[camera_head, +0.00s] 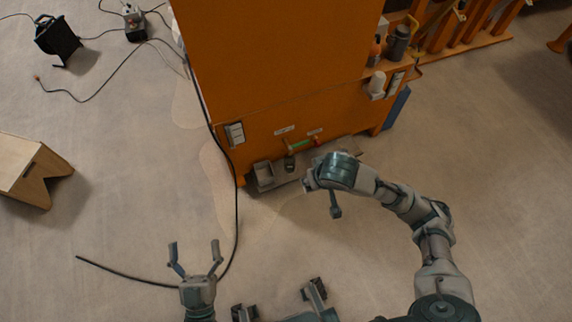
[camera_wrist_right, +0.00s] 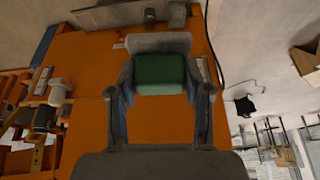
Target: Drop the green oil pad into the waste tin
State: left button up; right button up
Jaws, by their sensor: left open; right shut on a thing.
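The green pad (camera_wrist_right: 158,73) is between the two fingers of my right gripper (camera_wrist_right: 160,85) in the right wrist view, and the gripper is shut on it. A grey rounded piece shows just beyond the pad; I cannot tell what it belongs to. In the head view my right gripper (camera_head: 309,183) is by the low shelf, with the pad not clearly visible. On the shelf stand a grey open box (camera_head: 264,171) and a small dark can (camera_head: 289,163); I cannot tell which is the waste tin. My left gripper (camera_head: 194,250) is open and empty above the floor.
The orange cabinet (camera_head: 270,70) rises behind the low grey shelf (camera_head: 283,180). Red and green handle-like parts (camera_head: 302,144) are above the shelf. A black cable (camera_head: 236,215) runs down the cabinet and across the floor. A wooden stool (camera_head: 22,168) stands at left.

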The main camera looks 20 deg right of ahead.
aim_at(262, 177)
jog(key=i+u, duration=0.1)
jog(key=i, duration=0.75)
